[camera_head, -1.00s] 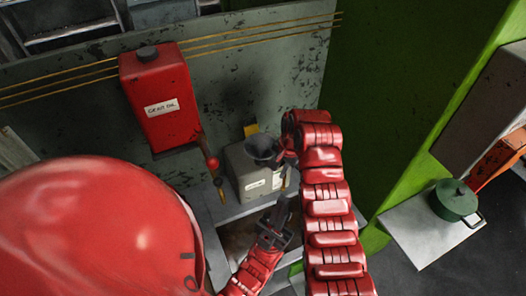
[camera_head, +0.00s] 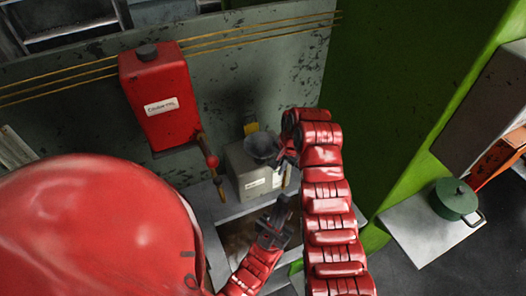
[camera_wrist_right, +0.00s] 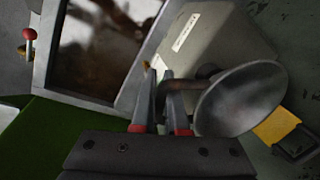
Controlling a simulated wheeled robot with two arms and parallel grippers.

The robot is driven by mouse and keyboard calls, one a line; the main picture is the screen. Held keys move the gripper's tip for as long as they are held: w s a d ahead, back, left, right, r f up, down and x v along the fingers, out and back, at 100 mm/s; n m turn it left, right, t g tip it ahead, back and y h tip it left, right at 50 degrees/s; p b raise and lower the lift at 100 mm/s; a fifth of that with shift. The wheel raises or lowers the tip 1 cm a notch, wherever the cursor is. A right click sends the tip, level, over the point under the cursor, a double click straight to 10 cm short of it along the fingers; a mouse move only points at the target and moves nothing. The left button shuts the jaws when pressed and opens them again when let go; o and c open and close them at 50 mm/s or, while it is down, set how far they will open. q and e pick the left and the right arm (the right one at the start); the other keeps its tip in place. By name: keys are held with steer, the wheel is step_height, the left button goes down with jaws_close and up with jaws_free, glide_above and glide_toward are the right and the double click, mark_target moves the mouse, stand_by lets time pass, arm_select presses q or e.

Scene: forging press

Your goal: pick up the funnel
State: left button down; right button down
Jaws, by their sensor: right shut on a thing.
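The grey funnel (camera_head: 262,147) is at the top of a light grey canister (camera_head: 243,176) in the head view. In the right wrist view the funnel's round mouth (camera_wrist_right: 241,99) faces the camera, with a short dark handle on its left side. My right gripper (camera_wrist_right: 160,80) is shut on this handle. In the head view the right gripper (camera_head: 284,155) is small and partly hidden by its red arm. My left gripper (camera_head: 281,209) is lower, below and right of the canister, apart from the funnel. Its finger gap is unclear.
A red gear oil tank (camera_head: 160,100) hangs on the grey wall left of the canister. A red-knobbed lever (camera_head: 212,161) stands between them. A green pot (camera_head: 455,199) sits on a pale shelf (camera_head: 420,236) at right. My red arms fill much of the middle.

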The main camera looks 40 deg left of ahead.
stand_by(0.8)
steer(key=a+p+v, duration=0.2)
steer(key=p+v, duration=0.1)
steer(key=v, duration=0.5)
steer(key=a+r+p+v, duration=0.1)
steer(key=a+p+v, duration=0.1)
steer(key=v, duration=0.7)
steer(key=shift+w+p, duration=0.2)
steer(key=shift+p, duration=0.45)
steer(key=shift+a+v, duration=0.15)
steer(key=shift+v, duration=0.7)
steer(key=shift+a+v, duration=0.15)
steer(key=shift+v, duration=0.75)
